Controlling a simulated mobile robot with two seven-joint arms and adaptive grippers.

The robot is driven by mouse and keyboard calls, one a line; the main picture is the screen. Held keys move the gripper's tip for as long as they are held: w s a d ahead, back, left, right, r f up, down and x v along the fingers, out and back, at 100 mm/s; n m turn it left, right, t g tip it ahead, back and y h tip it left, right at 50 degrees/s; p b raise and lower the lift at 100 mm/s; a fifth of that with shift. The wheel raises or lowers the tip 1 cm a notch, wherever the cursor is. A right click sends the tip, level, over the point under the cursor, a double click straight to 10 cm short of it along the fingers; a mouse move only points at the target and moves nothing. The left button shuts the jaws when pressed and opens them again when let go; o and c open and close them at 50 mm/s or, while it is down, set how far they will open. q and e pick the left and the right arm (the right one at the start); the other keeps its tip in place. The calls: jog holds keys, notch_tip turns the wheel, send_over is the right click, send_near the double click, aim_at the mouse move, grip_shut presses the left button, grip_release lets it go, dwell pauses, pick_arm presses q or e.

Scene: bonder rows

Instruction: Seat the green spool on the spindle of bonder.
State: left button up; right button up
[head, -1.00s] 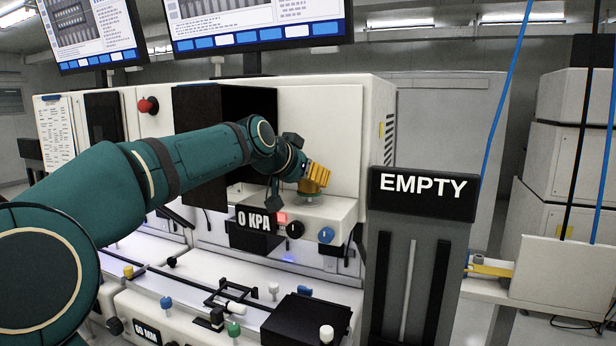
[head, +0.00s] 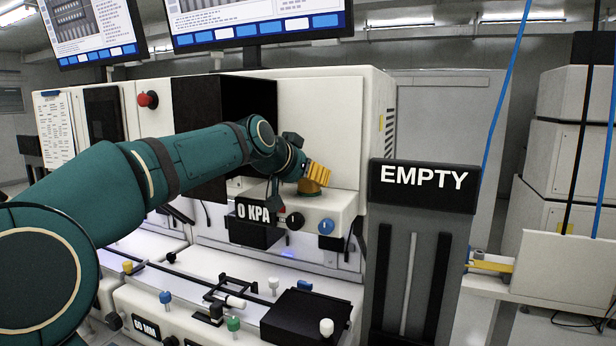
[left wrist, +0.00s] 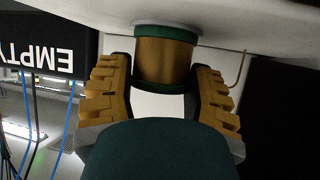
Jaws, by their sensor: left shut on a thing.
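The green spool (left wrist: 166,62) has green rims and a gold-brown wound middle. In the left wrist view it sits between the two yellow fingers of my left gripper (left wrist: 164,78), which is shut on it. One green rim is against or very close to a pale round part on the white surface. In the head view my left gripper (head: 318,177) is low over the front ledge of the bonder (head: 338,207), and a bit of the spool (head: 309,187) shows below the fingers. The spindle is hidden, so I cannot tell how far the spool is on it. My right gripper is out of view.
A black "0 KPA" display (head: 254,211), a black knob (head: 295,220) and a blue knob (head: 326,227) are on the ledge front. A dark "EMPTY" post (head: 424,187) stands close on the right. The lower white deck (head: 190,290) carries small pegs and a black block (head: 307,314).

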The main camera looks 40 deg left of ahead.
pick_arm(q)
jog(key=shift+f, duration=0.2)
jog(key=o, duration=1.3)
jog(key=shift+c, duration=0.2)
jog(key=shift+r, duration=0.15)
jog(key=shift+s+r, duration=0.25)
jog(key=shift+s, duration=0.15)
jog(key=v, duration=1.1)
